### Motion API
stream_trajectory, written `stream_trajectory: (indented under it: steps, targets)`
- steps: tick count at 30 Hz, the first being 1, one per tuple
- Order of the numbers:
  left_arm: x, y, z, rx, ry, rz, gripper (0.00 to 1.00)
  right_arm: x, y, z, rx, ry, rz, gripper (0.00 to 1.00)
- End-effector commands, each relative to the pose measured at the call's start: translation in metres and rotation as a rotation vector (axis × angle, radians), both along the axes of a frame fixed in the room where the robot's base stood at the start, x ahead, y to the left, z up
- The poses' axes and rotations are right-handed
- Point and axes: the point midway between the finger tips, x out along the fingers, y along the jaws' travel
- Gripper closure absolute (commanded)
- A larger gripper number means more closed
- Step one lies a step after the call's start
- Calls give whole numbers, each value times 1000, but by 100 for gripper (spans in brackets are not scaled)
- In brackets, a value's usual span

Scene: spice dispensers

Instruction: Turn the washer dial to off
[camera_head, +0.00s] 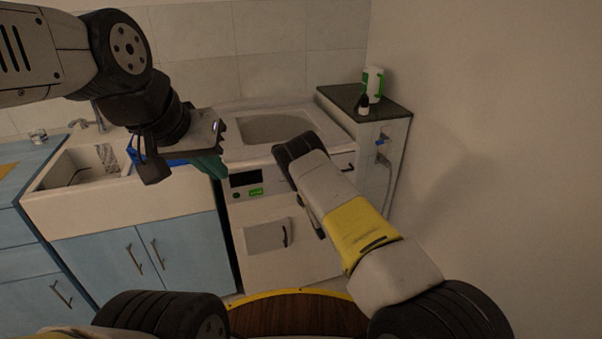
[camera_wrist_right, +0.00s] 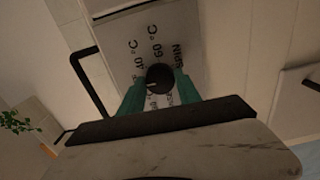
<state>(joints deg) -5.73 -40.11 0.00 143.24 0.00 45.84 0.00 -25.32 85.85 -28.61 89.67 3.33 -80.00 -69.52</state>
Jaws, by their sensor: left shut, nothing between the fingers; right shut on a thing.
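The washer (camera_head: 318,262) is a white machine with a dark display in the head view. Its dial (camera_wrist_right: 160,77) is a round black knob in the right wrist view, ringed by print such as "40 °C", "60 °C" and "SPIN". A small pale mark shows on the knob's lower left. My right gripper (camera_wrist_right: 160,88) has its green fingers shut on the dial, one on each side. In the head view my right forearm hides the dial and those fingertips. My left gripper (camera_head: 211,166) is shut and empty, raised in front of the sink counter.
A sink (camera_head: 85,168) and blue cabinets (camera_head: 140,255) stand to the left. A dark-topped side unit (camera_head: 350,97) at right bears a green-and-white container (camera_head: 373,84) and a small dark bottle (camera_head: 364,104). A bare wall is at far right. A black handle (camera_wrist_right: 88,80) runs near the dial.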

Motion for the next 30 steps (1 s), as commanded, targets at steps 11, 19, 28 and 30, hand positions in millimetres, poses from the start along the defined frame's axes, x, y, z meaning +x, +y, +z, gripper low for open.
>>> stream_trajectory:
  steps: [11,19,28,30]
  targets:
    - [0,0,0,0,0,0,100,-1,0,-2,-18,-2,-1,100]
    - [0,0,0,0,0,0,100,-1,0,-2,-17,-1,-1,38]
    - [0,0,0,0,0,0,100,-1,0,-1,-17,-3,0,38]
    - [0,0,0,0,0,0,100,-5,-2,-1,-17,-2,-1,38]
